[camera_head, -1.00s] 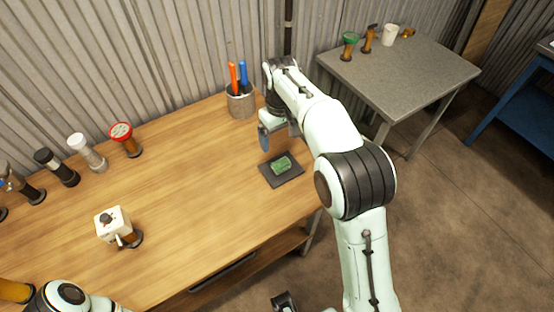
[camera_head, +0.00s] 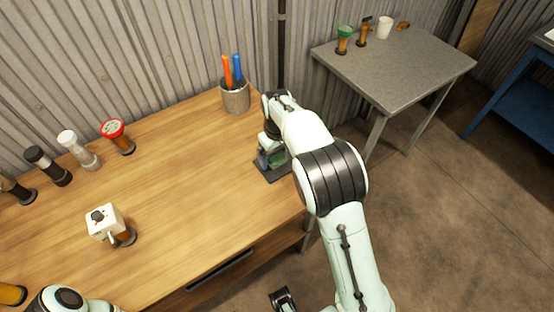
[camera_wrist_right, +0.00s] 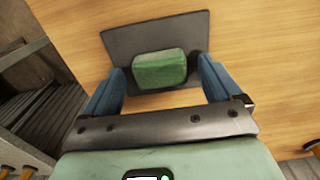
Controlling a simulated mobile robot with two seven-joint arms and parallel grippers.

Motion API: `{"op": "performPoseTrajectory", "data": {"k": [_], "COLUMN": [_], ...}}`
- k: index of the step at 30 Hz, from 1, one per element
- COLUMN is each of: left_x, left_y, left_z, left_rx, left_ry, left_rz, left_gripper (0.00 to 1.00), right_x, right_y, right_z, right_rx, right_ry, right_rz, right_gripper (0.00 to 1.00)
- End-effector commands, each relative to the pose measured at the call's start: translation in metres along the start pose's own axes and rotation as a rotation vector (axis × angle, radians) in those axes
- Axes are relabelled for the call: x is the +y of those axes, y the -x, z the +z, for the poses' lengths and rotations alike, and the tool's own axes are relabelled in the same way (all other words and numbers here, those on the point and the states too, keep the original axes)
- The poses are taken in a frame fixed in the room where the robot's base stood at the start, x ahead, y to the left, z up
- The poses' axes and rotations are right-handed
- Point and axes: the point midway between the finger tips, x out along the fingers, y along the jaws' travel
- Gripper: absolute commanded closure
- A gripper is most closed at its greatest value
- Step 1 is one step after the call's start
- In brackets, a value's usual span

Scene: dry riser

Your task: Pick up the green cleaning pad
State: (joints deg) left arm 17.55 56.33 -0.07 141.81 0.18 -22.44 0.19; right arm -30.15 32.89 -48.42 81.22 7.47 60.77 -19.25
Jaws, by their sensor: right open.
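The green cleaning pad (camera_wrist_right: 159,69) lies on a dark flat tray (camera_wrist_right: 192,33) on the wooden table. In the head view the tray (camera_head: 262,172) is near the table's right edge, and my right arm mostly hides the pad. My right gripper (camera_wrist_right: 162,76) is open, with one blue finger on each side of the pad. In the wrist view a gap shows beside the pad's right end; the left finger is very close to its left end. In the head view the right gripper (camera_head: 265,160) is low over the tray.
A pen cup (camera_head: 235,97) stands behind the right gripper. A white-topped object (camera_head: 105,222) stands on the left part of the wooden table (camera_head: 185,190), and a red-topped one (camera_head: 117,135) at the back. The table's middle is clear. A grey side table (camera_head: 395,75) is at right.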

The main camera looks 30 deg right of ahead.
Motion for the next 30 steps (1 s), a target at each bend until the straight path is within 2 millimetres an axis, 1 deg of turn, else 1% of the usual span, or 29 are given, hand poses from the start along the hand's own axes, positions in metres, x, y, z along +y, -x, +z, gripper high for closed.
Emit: {"op": "performPoseTrajectory", "data": {"k": [2, 3, 5, 6, 8, 17, 22, 26, 30], "left_x": [0.000, 0.000, 0.000, 0.000, 0.000, 0.000, 0.000, 0.001, 0.002], "left_y": [0.000, 0.000, 0.000, 0.000, 0.000, 0.000, 0.002, 0.004, 0.009], "left_z": [0.000, 0.000, 0.000, 0.000, 0.000, 0.000, 0.001, 0.002, 0.003], "left_rx": [0.000, 0.000, 0.000, 0.000, 0.000, 0.000, -0.001, -0.004, -0.009], "left_ry": [0.000, 0.000, 0.000, 0.000, 0.000, 0.000, 0.000, 0.001, 0.001], "left_rz": [0.000, 0.000, 0.000, 0.000, 0.000, 0.000, 0.000, -0.001, -0.002], "left_gripper": [0.57, 0.57, 0.57, 0.57, 0.57, 0.57, 0.57, 0.57, 0.57], "right_x": [0.000, 0.000, 0.000, 0.000, 0.000, 0.000, 0.000, 0.000, -0.001], "right_y": [0.000, 0.000, 0.000, 0.001, 0.001, 0.001, 0.010, 0.028, 0.060], "right_z": [0.000, 0.000, 0.000, 0.000, 0.000, 0.000, 0.000, -0.001, -0.001], "right_rx": [0.000, 0.000, 0.000, 0.000, 0.000, 0.000, 0.000, 0.004, 0.006], "right_ry": [0.000, 0.000, 0.000, 0.000, 0.000, 0.000, 0.001, 0.001, 0.002], "right_rz": [0.000, 0.000, 0.000, 0.000, 0.000, 0.000, -0.001, -0.002, -0.002], "right_gripper": [0.08, 0.15, 0.35, 0.48, 0.67, 0.68, 0.68, 0.68, 0.68]}}
